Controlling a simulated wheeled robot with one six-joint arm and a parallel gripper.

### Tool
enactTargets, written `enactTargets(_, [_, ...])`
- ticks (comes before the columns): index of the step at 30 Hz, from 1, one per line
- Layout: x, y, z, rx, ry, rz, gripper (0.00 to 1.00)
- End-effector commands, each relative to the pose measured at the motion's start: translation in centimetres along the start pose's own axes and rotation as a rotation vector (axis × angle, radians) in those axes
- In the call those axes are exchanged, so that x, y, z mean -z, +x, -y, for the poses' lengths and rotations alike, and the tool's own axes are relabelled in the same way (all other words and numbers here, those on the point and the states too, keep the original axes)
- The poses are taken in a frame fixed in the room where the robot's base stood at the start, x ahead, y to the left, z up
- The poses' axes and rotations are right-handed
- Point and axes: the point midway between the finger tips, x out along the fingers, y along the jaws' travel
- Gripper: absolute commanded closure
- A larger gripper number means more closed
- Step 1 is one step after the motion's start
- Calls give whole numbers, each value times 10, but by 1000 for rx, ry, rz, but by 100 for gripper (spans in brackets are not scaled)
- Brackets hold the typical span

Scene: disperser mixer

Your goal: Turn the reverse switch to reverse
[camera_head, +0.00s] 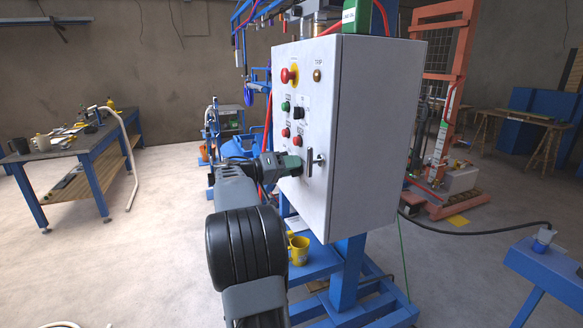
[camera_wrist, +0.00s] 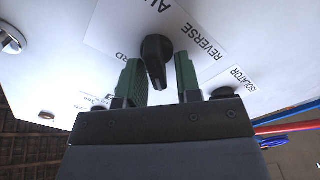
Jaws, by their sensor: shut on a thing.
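The reverse switch (camera_wrist: 156,47) is a black rotary knob on the white panel, seen close up in the wrist view. A printed label around it reads REVERSE on the right, with parts of other words above and to the left. The knob's handle points down in that view, toward my gripper. My gripper (camera_wrist: 158,66) has its two green fingers on either side of the handle and is shut on it. In the head view my gripper (camera_head: 292,164) meets the left part of the white control box (camera_head: 365,130), and the switch is hidden behind it.
A red emergency button (camera_head: 287,75), green and red push buttons and a black selector (camera_head: 299,112) sit above my gripper. A blue stand (camera_head: 349,275) carries the box. Open floor lies to the left.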

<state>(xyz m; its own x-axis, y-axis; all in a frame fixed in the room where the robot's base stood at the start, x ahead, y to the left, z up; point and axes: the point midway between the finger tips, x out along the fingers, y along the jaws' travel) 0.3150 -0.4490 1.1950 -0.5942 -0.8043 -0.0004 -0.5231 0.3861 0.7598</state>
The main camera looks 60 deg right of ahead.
Motion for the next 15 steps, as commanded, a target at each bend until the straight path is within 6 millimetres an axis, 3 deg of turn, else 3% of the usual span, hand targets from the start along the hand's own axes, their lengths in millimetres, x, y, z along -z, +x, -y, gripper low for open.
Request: enactTargets(15, [0,0,3,1,-189,-2,92])
